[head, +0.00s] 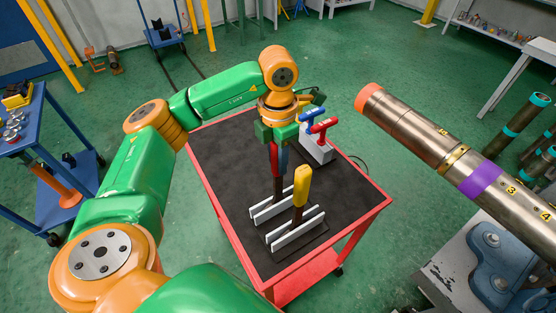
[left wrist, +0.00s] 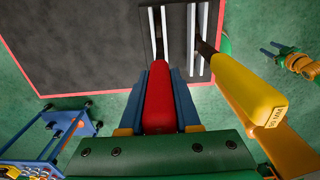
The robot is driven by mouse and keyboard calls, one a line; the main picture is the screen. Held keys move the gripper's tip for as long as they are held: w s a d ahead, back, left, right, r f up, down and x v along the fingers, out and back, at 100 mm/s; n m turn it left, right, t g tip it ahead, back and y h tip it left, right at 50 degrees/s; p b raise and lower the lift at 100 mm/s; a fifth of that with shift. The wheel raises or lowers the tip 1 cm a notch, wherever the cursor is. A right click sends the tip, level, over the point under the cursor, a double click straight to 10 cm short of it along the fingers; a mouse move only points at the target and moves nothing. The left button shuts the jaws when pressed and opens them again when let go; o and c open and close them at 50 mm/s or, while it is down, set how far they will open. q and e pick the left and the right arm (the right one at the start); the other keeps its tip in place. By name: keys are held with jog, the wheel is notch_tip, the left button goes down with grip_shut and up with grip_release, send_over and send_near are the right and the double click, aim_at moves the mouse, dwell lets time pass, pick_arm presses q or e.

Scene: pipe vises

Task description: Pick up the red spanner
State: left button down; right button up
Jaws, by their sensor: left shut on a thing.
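The red spanner (left wrist: 159,100) has a red handle and a dark shaft pointing down. My left gripper (head: 276,146) is shut around its handle, with one finger on each side. The handle also shows below the gripper in the head view (head: 274,158). The shaft reaches down at the rear pair of pale rails (head: 262,210) on the table; I cannot tell whether its tip is clear of them. A yellow-handled spanner (head: 302,185) stands upright in the front rails, close beside. My right gripper (left wrist: 278,52) is at the right edge of the left wrist view, empty, fingers apart.
The red-framed table (head: 232,232) has a dark mat, bare to the left and right of the rails. A grey block (head: 316,148) with red and blue handles stands at its back. A large metal pipe (head: 420,130) crosses the right side above a blue vise (head: 505,262).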

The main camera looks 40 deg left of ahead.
pick_arm(q)
jog(key=shift+r, duration=0.1)
dwell(0.6)
jog(key=shift+w+r, duration=0.1)
jog(key=shift+r, duration=0.2)
notch_tip(320, 180, up, 9)
jog(key=shift+r+p, duration=0.2)
jog(key=shift+p, duration=0.6)
jog(key=shift+f, duration=0.1)
